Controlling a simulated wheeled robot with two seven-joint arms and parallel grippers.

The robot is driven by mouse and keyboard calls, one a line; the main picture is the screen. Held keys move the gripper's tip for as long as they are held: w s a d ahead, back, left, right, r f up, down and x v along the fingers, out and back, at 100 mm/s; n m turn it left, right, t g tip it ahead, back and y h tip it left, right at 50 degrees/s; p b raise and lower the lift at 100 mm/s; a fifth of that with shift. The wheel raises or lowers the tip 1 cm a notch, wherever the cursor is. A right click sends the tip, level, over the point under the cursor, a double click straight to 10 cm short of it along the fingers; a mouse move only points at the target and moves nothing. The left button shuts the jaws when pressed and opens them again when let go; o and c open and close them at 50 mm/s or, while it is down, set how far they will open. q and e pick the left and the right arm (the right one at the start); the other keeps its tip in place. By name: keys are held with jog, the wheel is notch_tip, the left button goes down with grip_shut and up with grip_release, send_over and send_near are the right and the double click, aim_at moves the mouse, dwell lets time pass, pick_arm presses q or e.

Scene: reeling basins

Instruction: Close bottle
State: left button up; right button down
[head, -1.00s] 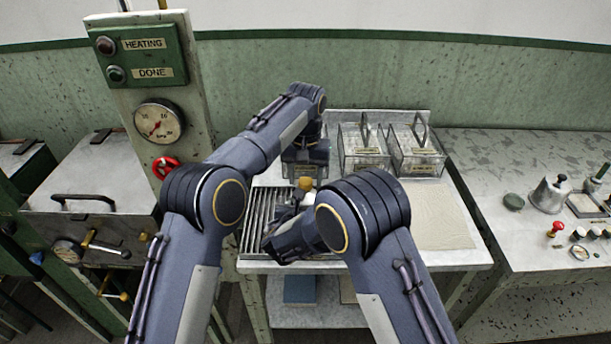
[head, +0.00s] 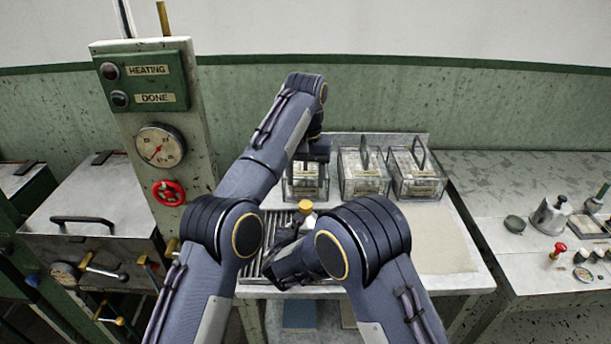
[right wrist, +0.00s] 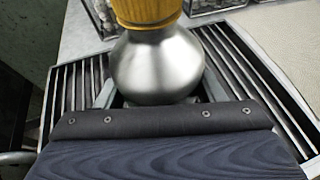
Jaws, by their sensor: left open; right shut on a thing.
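The bottle has a round, shiny steel body (right wrist: 158,68) and a ribbed yellow cap (right wrist: 148,10) at its mouth. In the head view the cap (head: 306,206) stands upright above the slatted rack, and the body is mostly hidden by my right arm. My right gripper (head: 290,250) is shut on the bottle, low on its body; its fingers are mostly hidden. My left gripper (head: 314,153) is open and empty, above and behind the cap, apart from it. Whether the cap sits fully tight cannot be told.
Glass boxes (head: 362,175) with handles stand along the table's back edge, one partly behind my left gripper. A slatted rack (head: 275,228) lies under the bottle. A beige cloth (head: 445,240) lies at right. A gauge post with a red valve (head: 168,192) stands at left.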

jog(key=shift+c, duration=1.3)
grip_release()
jog(key=shift+s, duration=0.1)
pick_arm(q)
jog(key=shift+f, duration=0.15)
pick_arm(e)
jog(key=shift+s+a+r, duration=0.15)
jog(key=shift+s, duration=0.15)
pick_arm(q)
jog(key=shift+f+b, duration=0.65)
jog(key=shift+b, duration=0.2)
pick_arm(e)
jog(key=v, duration=0.7)
jog(key=shift+w, duration=0.1)
